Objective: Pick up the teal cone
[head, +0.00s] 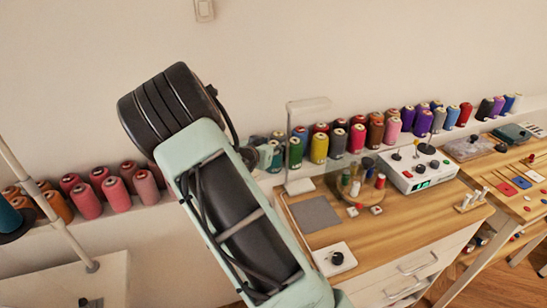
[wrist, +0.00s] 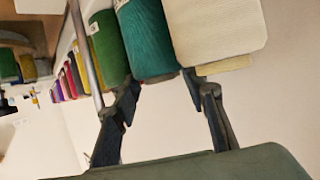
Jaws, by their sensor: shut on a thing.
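The teal cone (wrist: 148,40) shows at the top middle of the wrist view, between a dark green cone (wrist: 109,48) and a large cream cone (wrist: 213,30). My gripper (wrist: 161,82) has its two dark fingers at the near end of the teal cone, one on each side, and is shut on it. The fingertips' far ends are partly hidden. In the head view a teal cone (head: 277,158) shows on the wall shelf beside my arm, left of a green cone. My arm hides my gripper there.
A shelf row of several coloured cones runs along the wall, with red and pink cones (head: 117,194) at left. A white lamp (head: 291,150) stands close to my arm. The wooden table (head: 385,222) holds a control box (head: 419,168) and a grey mat (head: 314,214).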

